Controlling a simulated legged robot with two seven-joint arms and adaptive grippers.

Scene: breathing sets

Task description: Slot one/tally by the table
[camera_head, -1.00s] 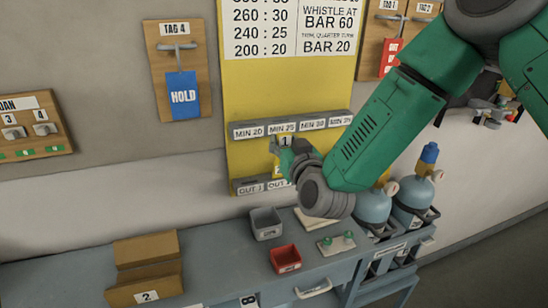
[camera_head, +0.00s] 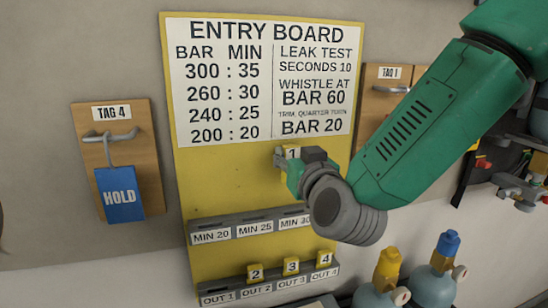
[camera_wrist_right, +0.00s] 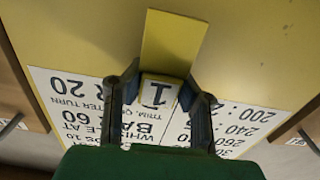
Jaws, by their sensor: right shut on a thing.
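My right gripper (camera_head: 292,172) is shut on the yellow tally marked 1 (camera_head: 292,152). It holds the tally in front of the yellow entry board (camera_head: 215,175), below the printed table and above the MIN rail (camera_head: 233,231). The right wrist view shows tally 1 (camera_wrist_right: 157,94) between both fingers (camera_wrist_right: 162,90), its yellow body extending past them. MIN 20, MIN 25 and MIN 30 are readable, with no tally seen there; the rail's right end is hidden by my wrist. On the OUT rail (camera_head: 218,297), OUT 1 is empty. My left gripper is out of view.
Tallies 2 (camera_head: 256,272), 3 (camera_head: 291,266) and 4 (camera_head: 326,259) stand at OUT 2, OUT 3 and OUT 4. A TAG 4 panel (camera_head: 140,150) with a blue HOLD tag (camera_head: 120,195) is left. Cylinders (camera_head: 432,285) stand lower right. The TAG 1 panel (camera_head: 375,110) is partly behind my arm.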

